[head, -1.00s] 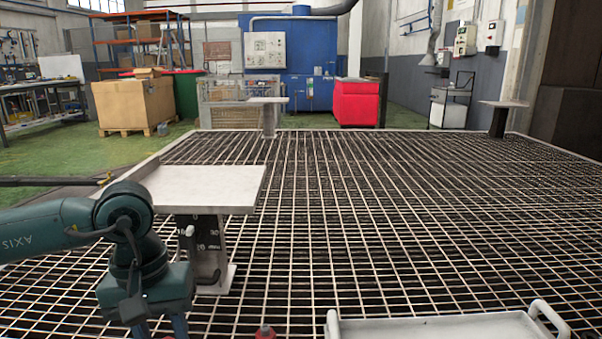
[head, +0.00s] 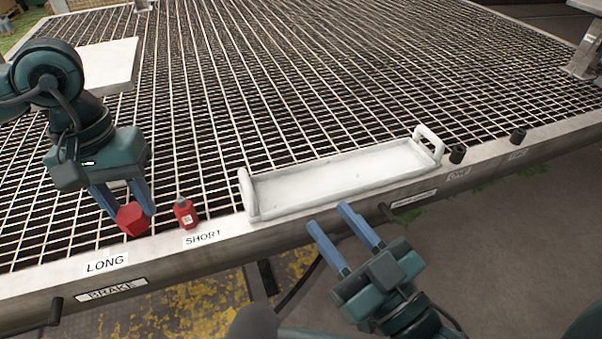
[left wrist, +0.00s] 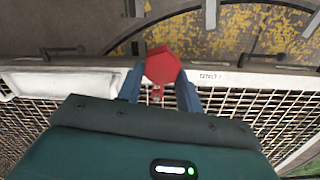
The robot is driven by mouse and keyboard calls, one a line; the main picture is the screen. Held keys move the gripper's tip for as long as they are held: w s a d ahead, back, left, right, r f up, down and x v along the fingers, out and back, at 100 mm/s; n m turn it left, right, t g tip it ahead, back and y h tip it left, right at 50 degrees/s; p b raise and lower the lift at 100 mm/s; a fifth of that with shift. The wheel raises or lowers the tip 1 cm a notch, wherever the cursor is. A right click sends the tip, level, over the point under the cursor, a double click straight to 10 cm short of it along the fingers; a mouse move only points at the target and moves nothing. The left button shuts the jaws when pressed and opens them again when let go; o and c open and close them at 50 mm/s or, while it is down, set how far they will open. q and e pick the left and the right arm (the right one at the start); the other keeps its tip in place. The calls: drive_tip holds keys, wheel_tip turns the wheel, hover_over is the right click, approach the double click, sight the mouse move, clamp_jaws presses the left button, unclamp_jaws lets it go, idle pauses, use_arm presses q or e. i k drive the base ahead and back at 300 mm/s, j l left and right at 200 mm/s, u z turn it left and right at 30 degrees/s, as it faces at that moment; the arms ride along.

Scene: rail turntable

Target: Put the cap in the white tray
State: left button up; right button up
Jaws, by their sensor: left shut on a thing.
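A red hexagonal cap (head: 132,219) is between the fingertips of my left gripper (head: 134,205), which is shut on it just above the grating's front edge, near the LONG label. In the left wrist view the cap (left wrist: 162,65) shows between the two blue fingers. The white tray (head: 345,177) lies along the front edge in the middle of the head view. It has a raised handle at each end and looks empty. My right gripper (head: 328,216) is open and empty, just in front of the tray.
A small red piece with a pale label (head: 185,212) stands right of the cap, near the SHORT label. Two dark stubs (head: 457,154) stand right of the tray. A pale plate (head: 108,66) is behind my left arm. The grating behind the tray is clear.

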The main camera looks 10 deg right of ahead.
sight(386, 164)
drive_tip(key=l+z, duration=0.15)
drive_tip(key=z, duration=0.25)
drive_tip(key=i+z, duration=0.15)
drive_tip(key=z, duration=0.25)
drive_tip(key=i+l+z, duration=0.1)
drive_tip(key=z, duration=0.3)
drive_tip(key=i+l, duration=0.2)
drive_tip(key=i, duration=0.25)
drive_tip(key=i+l, duration=0.15)
drive_tip(key=i, duration=0.3)
